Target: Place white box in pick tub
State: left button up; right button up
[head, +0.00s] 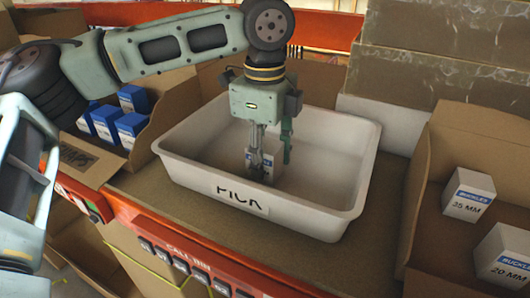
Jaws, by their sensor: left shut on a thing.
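The pick tub (345,217) is a white, shallow tub with a "PICK" label on its front wall, standing on the shelf in the middle of the head view. My left gripper (270,150) points down into the tub. It is shut on a small white box (268,170), low inside the tub behind the front wall. The fingers cover part of the box. I cannot tell whether the box touches the tub floor. My right gripper is not in view.
A cardboard bin with several blue-and-white boxes (131,126) stands left of the tub. A cardboard bin on the right holds white "BUCKLES" boxes, 35 MM (467,195) and 20 MM (503,258). The orange shelf edge (195,250) runs along the front. Large cartons (440,75) stand behind.

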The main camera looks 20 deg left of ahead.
aim_at(266, 145)
pick_arm(q)
jog(key=o, duration=0.8)
jog(key=shift+f, duration=0.1)
jog(key=o, duration=0.4)
jog(key=shift+d, duration=0.1)
jog(key=shift+o, duration=0.4)
notch_tip(266, 145, up, 11)
jog(key=shift+r+b, duration=0.15)
jog(key=shift+b, duration=0.7)
jog(key=shift+r, duration=0.55)
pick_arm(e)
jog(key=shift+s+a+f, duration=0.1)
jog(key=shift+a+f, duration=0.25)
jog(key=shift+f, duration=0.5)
